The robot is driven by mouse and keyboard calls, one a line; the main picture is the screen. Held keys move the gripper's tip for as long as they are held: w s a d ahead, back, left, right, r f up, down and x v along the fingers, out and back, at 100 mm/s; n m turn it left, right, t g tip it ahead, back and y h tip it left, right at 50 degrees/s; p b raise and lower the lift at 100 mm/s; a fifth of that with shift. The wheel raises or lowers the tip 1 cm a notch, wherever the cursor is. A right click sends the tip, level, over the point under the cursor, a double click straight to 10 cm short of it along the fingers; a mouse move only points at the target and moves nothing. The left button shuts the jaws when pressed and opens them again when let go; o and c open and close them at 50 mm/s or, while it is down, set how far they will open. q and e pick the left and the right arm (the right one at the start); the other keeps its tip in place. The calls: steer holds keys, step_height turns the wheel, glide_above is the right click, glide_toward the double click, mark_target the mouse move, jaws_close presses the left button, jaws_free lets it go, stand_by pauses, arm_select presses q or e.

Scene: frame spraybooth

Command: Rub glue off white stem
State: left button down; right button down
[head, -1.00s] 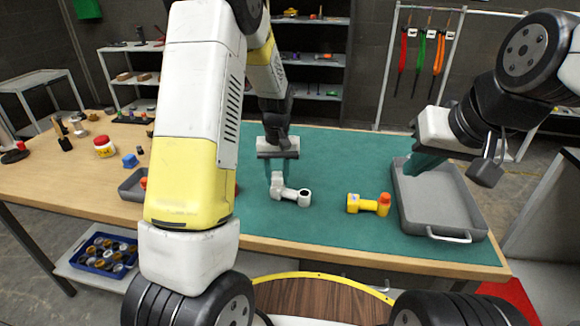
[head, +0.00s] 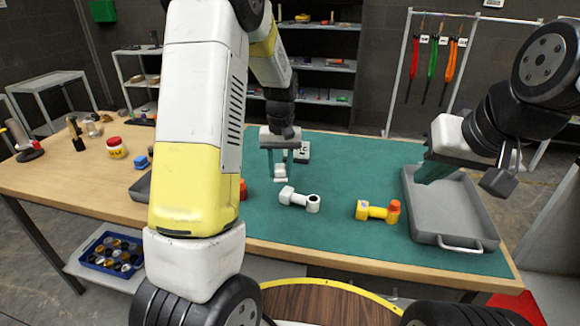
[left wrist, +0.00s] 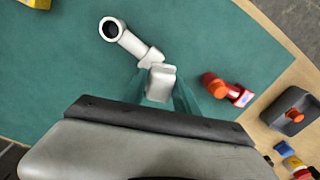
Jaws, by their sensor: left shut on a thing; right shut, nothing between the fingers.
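The white stem (head: 300,199) lies on the green mat, its ring end to the right; it also shows in the left wrist view (left wrist: 132,42). My left gripper (head: 285,165) is shut on a small white block (left wrist: 160,83), held behind the stem's left end in the head view. In the left wrist view the block shows right beside the stem's plain end; I cannot tell whether they touch. No glue can be made out. My right gripper (head: 432,172) is shut and empty over the grey tray (head: 455,236) at the right.
A yellow stem with a red cap (head: 377,210) lies right of the white one. A red piece (left wrist: 225,90) is partly hidden by my left arm in the head view. A pale object (head: 303,151) stands behind my left gripper. The mat's middle (head: 340,170) is clear.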

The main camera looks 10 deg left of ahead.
arm_select(q)
steer(key=shift+r, duration=0.8)
steer(key=shift+r, duration=0.1)
steer(key=shift+r, duration=1.4)
